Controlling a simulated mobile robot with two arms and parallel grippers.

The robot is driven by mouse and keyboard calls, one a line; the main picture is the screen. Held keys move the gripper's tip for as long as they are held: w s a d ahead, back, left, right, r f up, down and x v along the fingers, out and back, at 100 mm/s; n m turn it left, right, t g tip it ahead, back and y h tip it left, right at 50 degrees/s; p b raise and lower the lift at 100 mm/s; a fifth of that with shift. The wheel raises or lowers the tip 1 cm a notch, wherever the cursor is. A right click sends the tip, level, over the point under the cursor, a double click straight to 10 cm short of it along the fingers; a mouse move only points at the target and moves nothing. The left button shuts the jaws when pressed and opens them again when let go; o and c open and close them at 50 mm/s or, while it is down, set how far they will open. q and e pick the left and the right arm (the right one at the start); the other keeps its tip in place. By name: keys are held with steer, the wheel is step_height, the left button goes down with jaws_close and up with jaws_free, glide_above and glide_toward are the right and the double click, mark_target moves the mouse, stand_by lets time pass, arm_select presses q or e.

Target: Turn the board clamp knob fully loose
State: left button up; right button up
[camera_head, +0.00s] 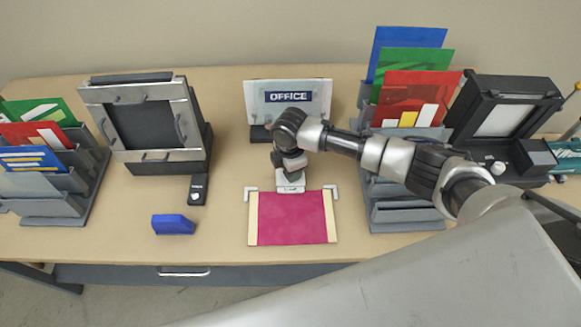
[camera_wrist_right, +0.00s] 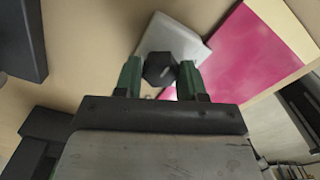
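The board clamp is a pale plate (camera_head: 291,188) at the back edge of a magenta board (camera_head: 292,219) with cream side strips. In the right wrist view the clamp knob (camera_wrist_right: 159,69) is dark and faceted, standing on the pale plate (camera_wrist_right: 186,35). My right gripper (camera_head: 290,176) reaches down over the clamp. Its green fingers (camera_wrist_right: 159,80) are on either side of the knob and appear to touch it. The head view hides the knob behind the gripper. My left gripper is in neither view.
A blue block (camera_head: 173,224) and a small black device (camera_head: 198,190) lie left of the board. An OFFICE sign (camera_head: 289,97) stands behind. File racks (camera_head: 408,214) with folders stand on both sides. A framed black unit (camera_head: 143,123) is at back left.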

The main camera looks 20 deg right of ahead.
steer(key=o, duration=0.4)
steer(key=shift+c, duration=0.2)
step_height(320, 180, up, 11)
steer(key=b, duration=0.2)
steer(key=shift+f, duration=0.1)
stand_by(0.4)
